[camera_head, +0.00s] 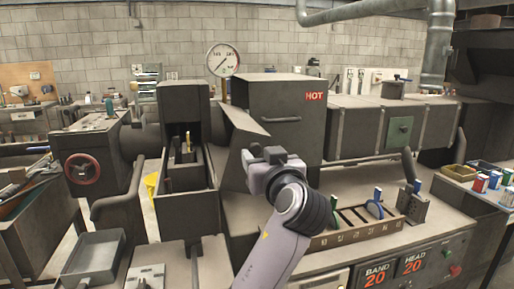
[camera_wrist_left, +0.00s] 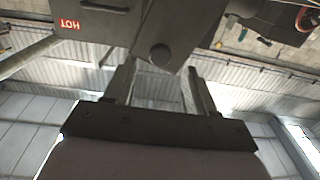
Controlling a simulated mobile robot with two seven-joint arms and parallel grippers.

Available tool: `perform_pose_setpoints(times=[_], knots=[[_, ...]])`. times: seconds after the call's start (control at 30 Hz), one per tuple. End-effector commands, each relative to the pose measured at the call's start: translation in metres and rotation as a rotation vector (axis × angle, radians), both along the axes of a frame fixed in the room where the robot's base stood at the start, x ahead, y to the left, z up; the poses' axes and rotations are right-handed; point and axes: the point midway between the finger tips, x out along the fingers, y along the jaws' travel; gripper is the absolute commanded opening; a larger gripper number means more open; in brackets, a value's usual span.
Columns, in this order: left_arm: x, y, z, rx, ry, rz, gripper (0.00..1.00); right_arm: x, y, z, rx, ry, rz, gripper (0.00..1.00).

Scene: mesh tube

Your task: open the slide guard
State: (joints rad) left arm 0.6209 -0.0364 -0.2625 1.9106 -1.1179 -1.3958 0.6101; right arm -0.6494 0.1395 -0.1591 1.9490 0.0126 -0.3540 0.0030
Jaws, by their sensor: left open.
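A dark grey guard housing marked HOT (camera_head: 283,118) stands in the middle of the head view, with a sloped dark panel (camera_head: 243,125) on its left. I cannot tell for sure which plate is the slide guard. My left gripper (camera_head: 262,155) is in front of the sloped panel and hides part of it. In the left wrist view, its two fingers stand apart and empty, pointing at a dark panel with a round knob (camera_wrist_left: 161,55). The knob appears between or just beyond the fingertips; contact cannot be told. My right gripper is not in view.
An open channel (camera_head: 210,172) stands left of the housing. A box with a red handwheel (camera_head: 82,168) is farther left. A slotted rack (camera_head: 355,226) and a control panel (camera_head: 395,270) are at lower right. Metal ducting (camera_head: 355,125) runs right.

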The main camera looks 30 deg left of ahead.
Motion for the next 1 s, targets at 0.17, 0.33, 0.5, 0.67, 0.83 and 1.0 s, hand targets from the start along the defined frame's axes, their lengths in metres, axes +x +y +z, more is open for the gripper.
perform_pose_setpoints(times=[0.17,0.33,0.5,0.67,0.83,1.0], knots=[[0.017,0.020,0.003,0.003,0.002,0.001,0.55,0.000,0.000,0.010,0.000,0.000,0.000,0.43],[0.025,0.030,0.001,0.001,0.002,-0.001,0.55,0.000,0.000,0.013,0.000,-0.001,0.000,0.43],[0.027,0.031,0.000,0.001,0.001,-0.002,0.55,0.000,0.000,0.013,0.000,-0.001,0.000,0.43],[0.026,0.031,0.000,0.001,0.001,-0.002,0.36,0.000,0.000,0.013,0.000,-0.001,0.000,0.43],[0.026,0.031,0.000,0.000,0.001,-0.002,0.00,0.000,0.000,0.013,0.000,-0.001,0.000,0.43],[0.027,0.030,-0.001,-0.009,-0.009,-0.002,0.00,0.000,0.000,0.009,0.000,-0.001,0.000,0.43]])
